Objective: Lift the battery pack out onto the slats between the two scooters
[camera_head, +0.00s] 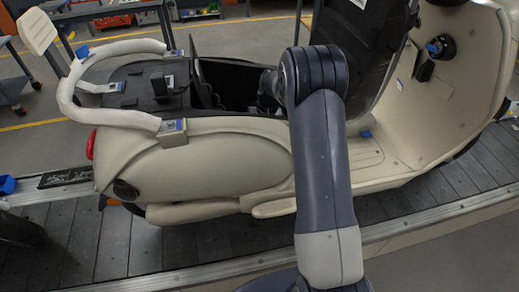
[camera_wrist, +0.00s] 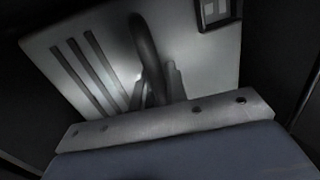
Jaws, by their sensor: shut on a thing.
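The cream scooter (camera_head: 215,160) stands on the conveyor with its dark seat (camera_head: 362,45) tipped up. Its dark underseat bay (camera_head: 232,80) is open. In the wrist view the battery pack (camera_wrist: 205,65) shows as a pale grey face with dark slots and a dark curved handle (camera_wrist: 147,48). My gripper (camera_wrist: 156,82) is shut on this handle. Dark surfaces surround the pack; how deep it sits in the bay cannot be told. In the head view my arm hides the gripper and pack. A second scooter cannot be made out.
Bare slats (camera_head: 90,235) lie left of and in front of the scooter. A dark rounded object (camera_head: 20,230) stands at the left edge. A cream grab rail (camera_head: 110,118) rises at the scooter's rear. The conveyor's metal edge (camera_head: 200,274) runs along the front.

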